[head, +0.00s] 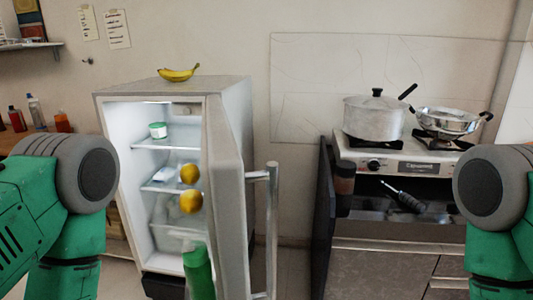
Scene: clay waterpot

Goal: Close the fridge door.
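A small fridge (242,118) stands left of the middle in the head view. Its door (224,200) is open, swung out toward me and seen nearly edge-on, with a long metal bar handle (272,225) on its right side. The lit interior shows a small white tub with a green lid (158,130), two yellow-orange round fruits (190,173) and a green bottle (198,270) that seem to be at the door's inner side. My green arms show at the left and right edges of the view. Neither gripper is in view.
A banana (179,73) lies on top of the fridge. A stove (405,165) with a lidded pot (374,118) and a pan (447,121) stands at the right. Several bottles (36,112) stand on the counter at the left. Floor shows between fridge and stove.

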